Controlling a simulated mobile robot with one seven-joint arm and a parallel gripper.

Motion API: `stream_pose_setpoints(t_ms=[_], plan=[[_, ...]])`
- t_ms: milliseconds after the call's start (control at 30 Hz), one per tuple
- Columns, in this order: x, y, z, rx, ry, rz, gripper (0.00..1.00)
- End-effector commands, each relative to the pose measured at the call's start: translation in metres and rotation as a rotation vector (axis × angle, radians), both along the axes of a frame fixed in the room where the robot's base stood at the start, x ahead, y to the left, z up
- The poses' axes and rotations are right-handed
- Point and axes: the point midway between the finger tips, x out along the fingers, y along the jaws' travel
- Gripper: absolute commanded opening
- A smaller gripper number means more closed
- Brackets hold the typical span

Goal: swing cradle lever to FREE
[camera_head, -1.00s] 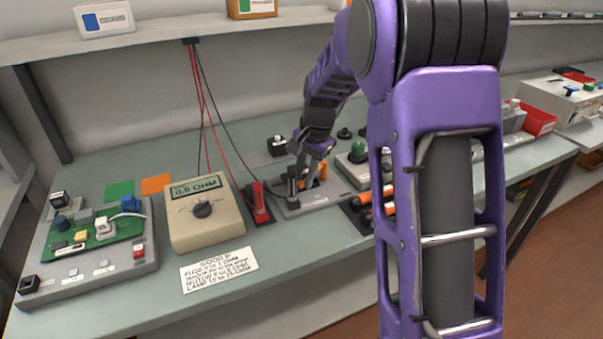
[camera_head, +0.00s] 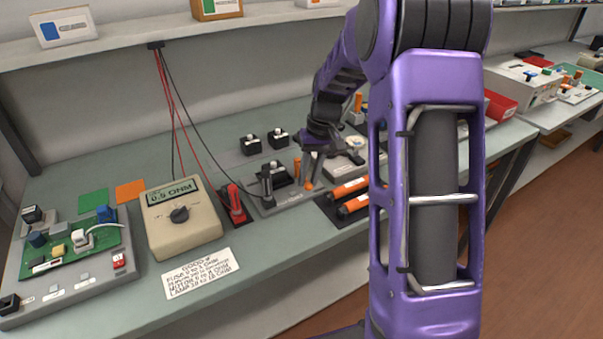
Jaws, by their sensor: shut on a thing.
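The cradle (camera_head: 268,208) is a grey plate on the bench with a black upright post (camera_head: 267,184) at its left and a dark block in its middle. A thin orange upright piece (camera_head: 297,167) stands at its right part. The fingers hide most of the lever, and I cannot read any FREE mark.
Two black-and-orange cartridges (camera_head: 350,189) lie on a dark mat right of the cradle. A red probe holder (camera_head: 233,202) and a beige meter (camera_head: 180,216) stand to the left. Black sockets (camera_head: 250,145) sit behind. My arm blocks the right side of the bench.

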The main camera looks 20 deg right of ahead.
Motion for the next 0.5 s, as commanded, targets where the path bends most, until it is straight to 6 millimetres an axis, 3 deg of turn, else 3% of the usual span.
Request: stream_pose_setpoints(t_ms=[500], plan=[[0.0004, -0.0095, 0.0002, 0.0, 0.001, 0.1, 0.0]])
